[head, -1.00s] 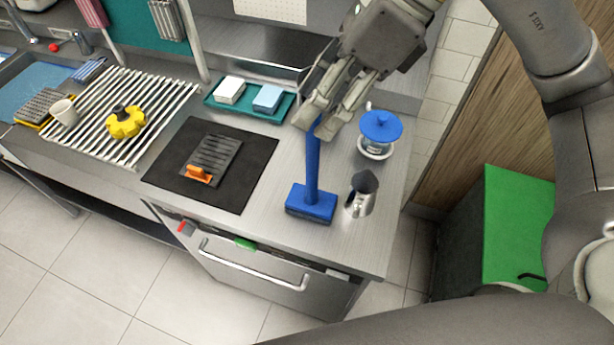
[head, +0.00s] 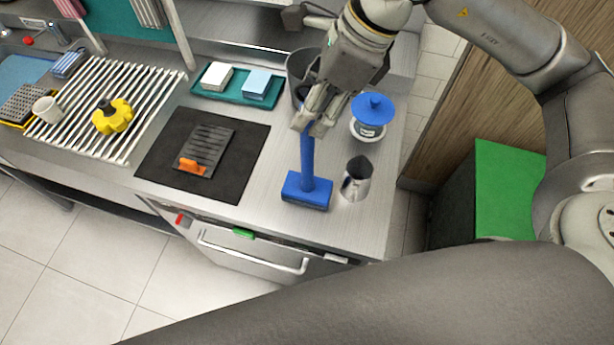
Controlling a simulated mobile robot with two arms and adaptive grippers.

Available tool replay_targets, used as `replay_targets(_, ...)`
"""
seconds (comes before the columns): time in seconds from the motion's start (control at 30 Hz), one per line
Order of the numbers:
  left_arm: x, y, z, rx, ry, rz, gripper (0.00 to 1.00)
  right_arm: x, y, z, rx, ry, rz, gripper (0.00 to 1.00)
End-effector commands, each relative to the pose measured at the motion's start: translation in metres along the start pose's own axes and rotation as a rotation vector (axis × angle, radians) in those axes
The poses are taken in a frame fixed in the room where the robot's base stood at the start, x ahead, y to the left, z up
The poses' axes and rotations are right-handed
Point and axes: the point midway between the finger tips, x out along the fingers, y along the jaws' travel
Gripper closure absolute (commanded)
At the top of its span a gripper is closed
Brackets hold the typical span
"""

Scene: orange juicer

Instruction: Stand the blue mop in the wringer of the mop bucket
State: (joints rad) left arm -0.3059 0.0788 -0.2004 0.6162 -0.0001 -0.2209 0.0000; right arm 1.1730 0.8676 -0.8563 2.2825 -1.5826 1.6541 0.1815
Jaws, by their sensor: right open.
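The blue mop (head: 307,165) stands upright on the steel counter, its block-shaped head down and its handle up. My right gripper (head: 313,122) is open at the upper part of the handle. The fingers overlap the handle in the picture, so I cannot tell whether they touch it. A dark grey container (head: 297,82), which may be the mop bucket, stands behind the gripper and is partly hidden by it. I cannot make out a wringer. My left gripper is out of view.
Left are a black mat (head: 233,187) with an orange-handled scraper (head: 205,152), and a teal tray (head: 276,102) with two blocks. The counter's front edge is near the mop.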

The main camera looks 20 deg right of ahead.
Motion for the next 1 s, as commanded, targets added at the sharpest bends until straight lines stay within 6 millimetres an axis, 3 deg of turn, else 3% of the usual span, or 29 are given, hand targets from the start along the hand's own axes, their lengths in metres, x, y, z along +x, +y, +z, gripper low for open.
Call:
replay_targets(0.07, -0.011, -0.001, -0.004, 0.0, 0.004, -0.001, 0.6, 0.007, 0.002, -0.001, 0.001, 0.004, 0.005, 0.53)
replay_targets(0.27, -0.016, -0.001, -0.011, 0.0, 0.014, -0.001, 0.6, 0.029, 0.002, -0.001, 0.001, 0.002, 0.002, 0.53)
replay_targets(0.53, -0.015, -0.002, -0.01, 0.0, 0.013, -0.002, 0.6, 0.032, 0.001, -0.002, 0.0, 0.0, 0.0, 0.53)
replay_targets(0.9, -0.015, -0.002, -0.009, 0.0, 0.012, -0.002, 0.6, 0.032, 0.001, -0.002, 0.0, 0.0, 0.0, 1.0)
replay_targets(1.0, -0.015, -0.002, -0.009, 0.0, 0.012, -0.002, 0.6, 0.032, 0.001, -0.001, 0.0, 0.0, 0.0, 1.0)
